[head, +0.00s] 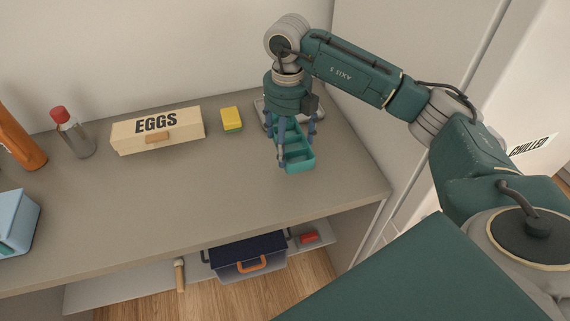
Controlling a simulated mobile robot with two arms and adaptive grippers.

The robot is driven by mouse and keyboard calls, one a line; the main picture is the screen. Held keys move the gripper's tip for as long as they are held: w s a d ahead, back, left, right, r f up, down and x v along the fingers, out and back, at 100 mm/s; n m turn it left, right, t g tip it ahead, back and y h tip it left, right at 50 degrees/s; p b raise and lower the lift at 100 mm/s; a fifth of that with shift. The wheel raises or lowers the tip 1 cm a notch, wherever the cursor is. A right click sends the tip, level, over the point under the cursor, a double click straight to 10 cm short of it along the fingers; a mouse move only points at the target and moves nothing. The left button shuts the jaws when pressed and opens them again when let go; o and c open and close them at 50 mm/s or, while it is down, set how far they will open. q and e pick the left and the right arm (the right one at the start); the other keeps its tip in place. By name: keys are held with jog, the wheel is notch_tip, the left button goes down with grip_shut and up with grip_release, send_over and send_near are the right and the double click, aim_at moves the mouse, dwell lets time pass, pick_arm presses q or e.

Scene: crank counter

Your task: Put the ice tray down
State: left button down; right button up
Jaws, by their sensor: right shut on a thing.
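The ice tray (299,162) is a teal-green tray with open compartments, seen in the head view over the right part of the counter. My right gripper (296,142) points down and is shut on the ice tray, with fingers on either side of it. The gripper hides the tray's far part. I cannot tell whether the tray's underside touches the counter (220,185). My left gripper is not in view.
Behind the gripper is a grey metal tray (262,112), partly hidden. A yellow-green sponge (231,120), an EGGS box (157,131), a red-capped bottle (72,135), an orange bottle (20,140) and a blue box (14,222) stand leftward. The counter's front middle is clear.

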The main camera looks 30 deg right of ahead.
notch_tip(320, 180, down, 10)
jog(key=shift+f+p, duration=0.1)
jog(key=shift+p, duration=0.9)
jog(key=o, duration=1.2)
jog(key=shift+f, duration=0.1)
